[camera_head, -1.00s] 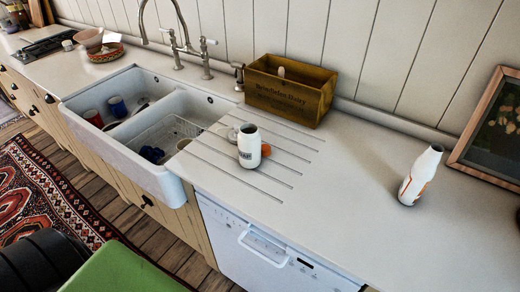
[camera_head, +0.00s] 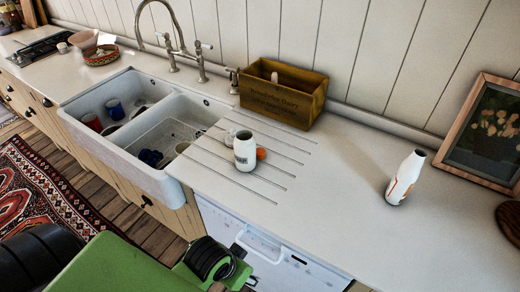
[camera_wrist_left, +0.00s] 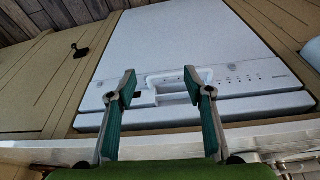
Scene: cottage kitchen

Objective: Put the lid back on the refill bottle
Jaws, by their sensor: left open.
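A white bottle with an orange mark (camera_head: 405,180) stands upright on the right part of the counter, with a dark opening at its top. A shorter white container with a dark label (camera_head: 245,150) stands on the grooved draining area. A small orange thing (camera_head: 261,154) shows right behind that container; it may be the lid, but I cannot tell. My left gripper (camera_wrist_left: 160,88) is open and empty in the left wrist view, with the dishwasher front beyond its fingers. It is away from both bottles. My right gripper is not in view.
A wooden crate (camera_head: 284,94) stands against the wall. The double sink (camera_head: 118,142) at left holds mugs. A framed picture (camera_head: 485,135) leans at the right. The dishwasher (camera_head: 268,258) is below the counter edge. The counter between the two bottles is clear.

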